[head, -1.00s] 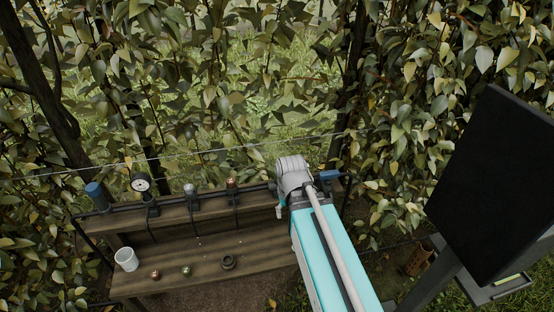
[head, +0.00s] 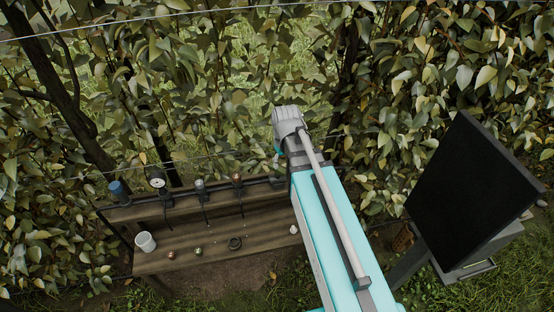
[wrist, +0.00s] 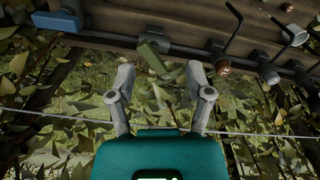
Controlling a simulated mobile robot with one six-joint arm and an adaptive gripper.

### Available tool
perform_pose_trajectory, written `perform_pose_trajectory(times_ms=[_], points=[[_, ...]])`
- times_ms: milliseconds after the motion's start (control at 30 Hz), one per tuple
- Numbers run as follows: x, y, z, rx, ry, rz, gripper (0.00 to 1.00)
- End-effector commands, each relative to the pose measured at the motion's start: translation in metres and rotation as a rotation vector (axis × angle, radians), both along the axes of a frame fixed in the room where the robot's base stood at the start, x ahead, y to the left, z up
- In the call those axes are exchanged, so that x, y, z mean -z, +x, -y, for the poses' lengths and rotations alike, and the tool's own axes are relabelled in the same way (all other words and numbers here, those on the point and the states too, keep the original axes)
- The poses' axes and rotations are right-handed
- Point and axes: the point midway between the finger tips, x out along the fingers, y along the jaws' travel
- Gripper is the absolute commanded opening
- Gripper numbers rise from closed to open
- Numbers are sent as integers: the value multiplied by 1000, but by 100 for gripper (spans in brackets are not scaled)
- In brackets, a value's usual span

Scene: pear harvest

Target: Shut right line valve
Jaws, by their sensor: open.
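My gripper (wrist: 160,76) is open and empty in the wrist view, its two grey fingers apart. Just beyond the fingertips, an olive-green flat piece (wrist: 152,59) hangs at a grey block on the dark pipe (wrist: 190,50). A blue fitting (wrist: 57,21) is on the same pipe at the upper left. I cannot tell which of these is the right line valve. In the head view my arm hides the pipe's right end and my fingertips do not show. No contact between gripper and pipe shows.
The wooden bench (head: 175,264) carries a white cup (head: 145,242), a dark ring (head: 235,243) and small round items. A gauge (head: 157,180) and a blue cylinder (head: 118,190) stand on the pipe's left part. A thin wire (wrist: 60,118) crosses near my gripper; leafy hedge lies behind.

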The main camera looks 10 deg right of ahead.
Motion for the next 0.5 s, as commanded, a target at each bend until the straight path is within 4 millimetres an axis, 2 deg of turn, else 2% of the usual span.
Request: perform_pose_trajectory(times_ms=[33,200,333,500], points=[[-10,18,0,-52,-2,-4,66],[-12,52,-1,-243,-8,-21,66],[-11,73,-2,-370,-11,-33,66],[-11,87,-2,-467,-11,-42,66]])
